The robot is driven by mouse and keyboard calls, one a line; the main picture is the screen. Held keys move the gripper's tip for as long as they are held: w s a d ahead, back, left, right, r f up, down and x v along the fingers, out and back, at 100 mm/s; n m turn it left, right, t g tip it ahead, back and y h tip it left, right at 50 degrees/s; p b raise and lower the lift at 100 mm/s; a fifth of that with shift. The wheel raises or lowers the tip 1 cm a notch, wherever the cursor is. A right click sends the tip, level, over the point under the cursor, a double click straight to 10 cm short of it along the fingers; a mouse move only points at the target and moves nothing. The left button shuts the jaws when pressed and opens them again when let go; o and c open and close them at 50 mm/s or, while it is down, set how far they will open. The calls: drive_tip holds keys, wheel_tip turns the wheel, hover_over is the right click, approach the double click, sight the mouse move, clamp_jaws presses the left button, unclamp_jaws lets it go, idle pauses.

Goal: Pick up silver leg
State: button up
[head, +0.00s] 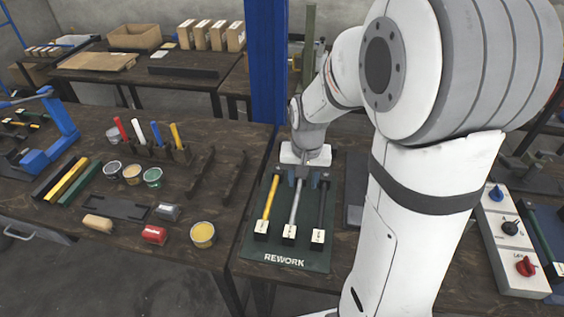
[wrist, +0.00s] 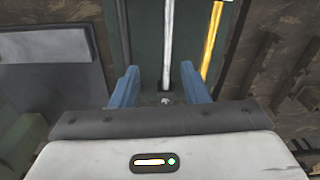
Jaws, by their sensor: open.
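The silver leg (head: 295,203) lies on the green REWORK mat (head: 285,258), between a yellow leg (head: 270,198) and a black leg (head: 321,205). Each leg has a pale tagged block at its near end. My gripper (head: 299,176) is over the far end of the mat. In the wrist view, my gripper (wrist: 160,70) is open, with its blue fingers on either side of the silver leg (wrist: 168,45). The black leg (wrist: 123,30) is outside the left finger and the yellow leg (wrist: 211,42) outside the right. I cannot tell the height of the fingers above the mat.
The left bench holds paint cans (head: 153,177), a marker rack (head: 165,150), coloured bars (head: 66,180) and a red block (head: 153,235). A blue post (head: 267,60) stands behind the mat. A switch box (head: 513,245) is at the right.

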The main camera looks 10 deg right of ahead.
drive_tip(key=m, duration=0.1)
hover_over(297, 197)
drive_tip(key=shift+g, duration=0.4)
drive_tip(key=f, duration=0.6)
drive_tip(key=shift+s, duration=0.2)
drive_tip(key=shift+w+f+p, duration=0.15)
drive_tip(key=shift+f+p, duration=0.25)
drive_tip(key=shift+f, duration=1.55)
drive_tip(key=shift+w+f+p, duration=0.1)
drive_tip(key=shift+f+p, duration=0.25)
drive_tip(key=shift+f, duration=1.55)
drive_tip(key=shift+c, duration=0.5)
clamp_jaws()
